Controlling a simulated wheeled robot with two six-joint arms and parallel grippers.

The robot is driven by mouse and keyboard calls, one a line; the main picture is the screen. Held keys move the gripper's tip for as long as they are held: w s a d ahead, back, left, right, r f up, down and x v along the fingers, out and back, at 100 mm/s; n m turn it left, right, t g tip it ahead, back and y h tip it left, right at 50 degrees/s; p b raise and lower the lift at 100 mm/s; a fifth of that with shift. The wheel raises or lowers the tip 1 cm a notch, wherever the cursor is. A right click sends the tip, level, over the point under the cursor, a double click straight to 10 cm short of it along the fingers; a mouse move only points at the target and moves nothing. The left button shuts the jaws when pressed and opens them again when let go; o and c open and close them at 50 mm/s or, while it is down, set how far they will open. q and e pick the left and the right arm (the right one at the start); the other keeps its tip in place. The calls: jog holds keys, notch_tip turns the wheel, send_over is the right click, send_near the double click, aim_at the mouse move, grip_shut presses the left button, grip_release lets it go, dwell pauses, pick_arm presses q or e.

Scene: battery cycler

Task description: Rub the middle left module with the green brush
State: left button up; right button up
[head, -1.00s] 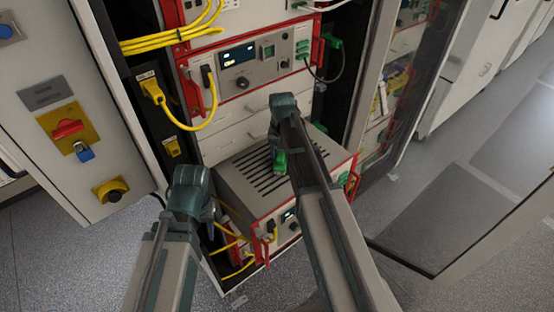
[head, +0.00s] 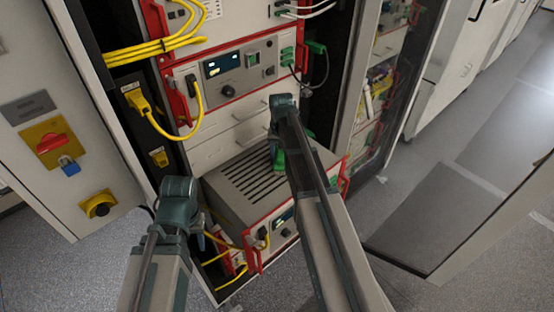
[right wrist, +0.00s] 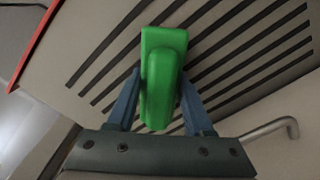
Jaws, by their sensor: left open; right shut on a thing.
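The green brush (head: 279,158) is in my right gripper (head: 277,138), whose jaws are shut on it. The right wrist view also shows the brush (right wrist: 163,80) between the two blue fingers (right wrist: 160,105), over dark slots. Below it is a grey module (head: 232,178) with a slotted top, pulled out of the lower rack. I cannot tell if the brush touches this top. A module with a display (head: 238,72) sits above, flush in the rack. I cannot tell which one is the middle left module. My left gripper (head: 197,232) is open, left of the pulled-out module; its fingers are mostly hidden.
Yellow cables (head: 160,48) run along the rack's left side, and more hang near the pulled-out module. A cabinet panel with a red switch (head: 49,143) stands at the left. A glass door (head: 440,200) stands open at the right, with clear floor beyond.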

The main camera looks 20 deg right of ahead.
jog(key=shift+w+d, duration=0.1)
jog(key=shift+d, duration=0.15)
jog(key=shift+w+d, duration=0.3)
jog(key=shift+d, duration=0.5)
jog(key=shift+w+d, duration=0.3)
jog(key=shift+d, duration=0.45)
jog(key=shift+w+d+r, duration=0.1)
jog(key=shift+w+d, duration=0.25)
jog(key=shift+d, duration=0.45)
jog(key=shift+w+d, duration=0.3)
jog(key=shift+d, duration=0.5)
jog(key=shift+w+a, duration=0.25)
jog(key=shift+w, duration=0.3)
jog(key=shift+a, duration=0.15)
jog(key=shift+s+a, duration=0.25)
jog(key=shift+a, duration=0.55)
jog(key=shift+s+a, duration=0.25)
jog(key=shift+a, duration=0.5)
jog(key=shift+s+a, duration=0.4)
jog(key=shift+a, duration=0.45)
jog(key=shift+s+a, duration=0.35)
jog(key=shift+a, duration=0.45)
